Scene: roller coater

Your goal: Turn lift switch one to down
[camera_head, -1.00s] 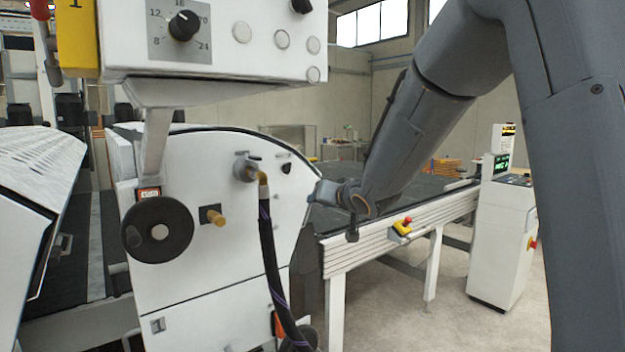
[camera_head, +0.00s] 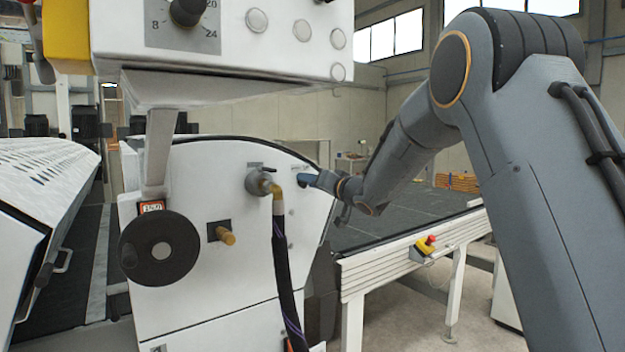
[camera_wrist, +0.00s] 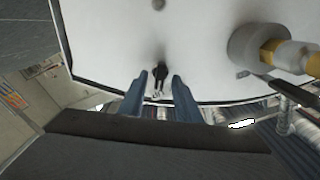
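A small black switch (camera_wrist: 160,73) is on the white machine panel (camera_wrist: 205,20) in the wrist view, with small markings beside it. I take it for lift switch one, but its label is too small to read and its setting is not clear. My gripper (camera_wrist: 160,77) has its two blue fingers apart, one on each side of the switch in this view. Whether they touch it cannot be told. In the head view my gripper (camera_head: 306,181) is at the upper right of the white side panel (camera_head: 190,290) and hides the switch.
A hose fitting (camera_head: 262,183) with a black hose (camera_head: 285,280) is just left of my gripper. A black handwheel (camera_head: 150,268) and a brass-coloured knob (camera_head: 226,237) are further left. A control box (camera_head: 225,65) overhangs above. A conveyor table (camera_head: 400,262) is at the right.

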